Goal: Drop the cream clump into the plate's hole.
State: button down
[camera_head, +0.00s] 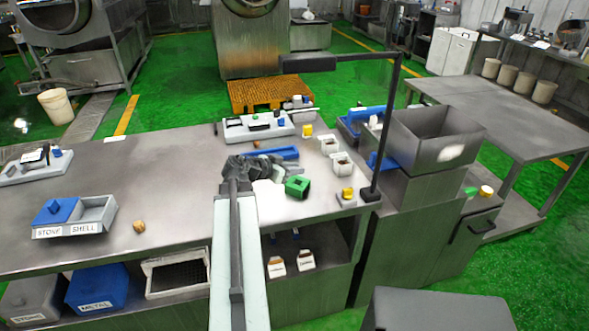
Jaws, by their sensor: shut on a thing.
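My gripper (262,164) is dark and reaches over the middle of the workbench, at the end of my pale arm. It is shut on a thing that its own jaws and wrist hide. The cream clump does not show anywhere else on the bench, so it is most likely the thing held. A white flat patch (268,198) lies beside my wrist, partly covered by it; I cannot tell whether it is the plate, and no hole shows in it. A green block (297,186) with a dark opening sits just right of it.
A blue tray (278,153) lies behind my gripper, with a white rack (258,127) beyond. White cups (341,165) and a dark post (386,130) stand right.

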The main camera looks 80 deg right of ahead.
jog(key=shift+f+b, duration=1.45)
jog(key=shift+f, duration=0.4)
jog(key=c, duration=1.2)
grip_release()
jog(key=shift+c, duration=0.2)
jog(key=shift+r, duration=0.1)
